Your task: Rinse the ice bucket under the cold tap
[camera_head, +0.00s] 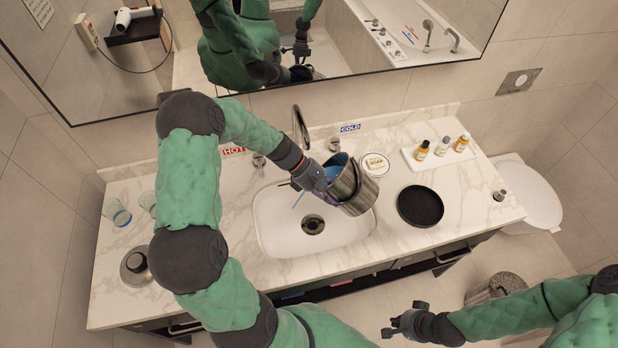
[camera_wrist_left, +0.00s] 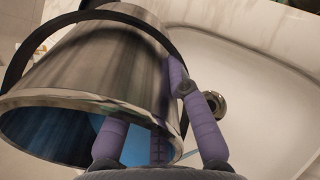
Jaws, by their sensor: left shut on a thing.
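The steel ice bucket (camera_head: 358,190) is tilted above the right side of the white basin (camera_head: 275,235). My left gripper (camera_head: 322,178) is shut on its wall near the rim. In the left wrist view, the bucket (camera_wrist_left: 100,62) has a black handle, and one purple finger reaches inside the mouth while another lies along the outside. Something blue shows inside; I cannot tell what it is. The curved tap (camera_head: 299,128) stands behind the basin, left of the bucket. The COLD label (camera_head: 350,128) is at the back edge. My right gripper (camera_head: 405,322) is open and empty, low in front of the counter.
A HOT label (camera_head: 234,151) is left of the tap. A round soap dish (camera_head: 375,164), a black round tray (camera_head: 420,206) and a white tray (camera_head: 411,158) with small bottles stand on the right. Glasses (camera_head: 118,214) stand at the left.

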